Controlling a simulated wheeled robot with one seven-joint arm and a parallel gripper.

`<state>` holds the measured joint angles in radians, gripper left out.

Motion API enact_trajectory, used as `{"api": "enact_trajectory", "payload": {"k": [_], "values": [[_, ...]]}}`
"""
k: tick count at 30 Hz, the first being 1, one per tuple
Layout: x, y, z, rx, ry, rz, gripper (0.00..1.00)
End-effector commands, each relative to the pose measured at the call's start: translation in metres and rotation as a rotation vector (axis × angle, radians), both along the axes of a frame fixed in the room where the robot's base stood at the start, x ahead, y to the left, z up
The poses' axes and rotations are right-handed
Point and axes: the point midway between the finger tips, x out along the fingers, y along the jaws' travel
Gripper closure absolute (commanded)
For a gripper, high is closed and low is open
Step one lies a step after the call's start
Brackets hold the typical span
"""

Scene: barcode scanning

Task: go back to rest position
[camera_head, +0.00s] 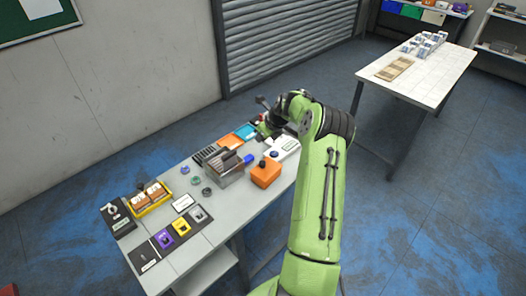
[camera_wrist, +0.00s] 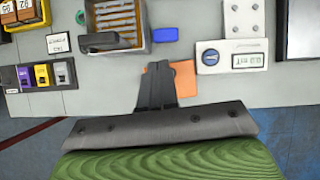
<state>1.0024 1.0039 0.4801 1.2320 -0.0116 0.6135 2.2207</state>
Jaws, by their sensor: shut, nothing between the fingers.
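My gripper (camera_wrist: 156,84) is shut and empty in the wrist view, with its dark fingers together above the near side of the grey work table (camera_head: 228,216). In the head view my green arm reaches over the right end of that table, and the fingertips are hidden behind the arm's dark wrist joints. An orange box (camera_head: 265,173) stands on the table to the left of the arm. In the wrist view it (camera_wrist: 182,78) is partly hidden behind the fingers. I cannot tell how far apart they are.
A metal bin (camera_head: 225,172) with dark slats, a yellow tray (camera_head: 136,212) of boxes and coloured cards (camera_head: 181,228) stand on the table. A white device with a display (camera_wrist: 232,58) lies beside the orange box. A second white table (camera_head: 440,84) stands at the back right, with blue floor between.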

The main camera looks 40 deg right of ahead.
Motion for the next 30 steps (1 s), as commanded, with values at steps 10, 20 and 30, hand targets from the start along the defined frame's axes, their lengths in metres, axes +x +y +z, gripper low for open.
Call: {"api": "enact_trajectory", "payload": {"k": [10,20,30], "values": [[0.0,0.0,0.028,0.001,-0.001,-0.001,1.0],[0.003,0.083,0.085,-0.264,0.043,0.444,1.0],[-0.122,0.267,0.187,-0.928,0.124,1.615,1.0]]}}
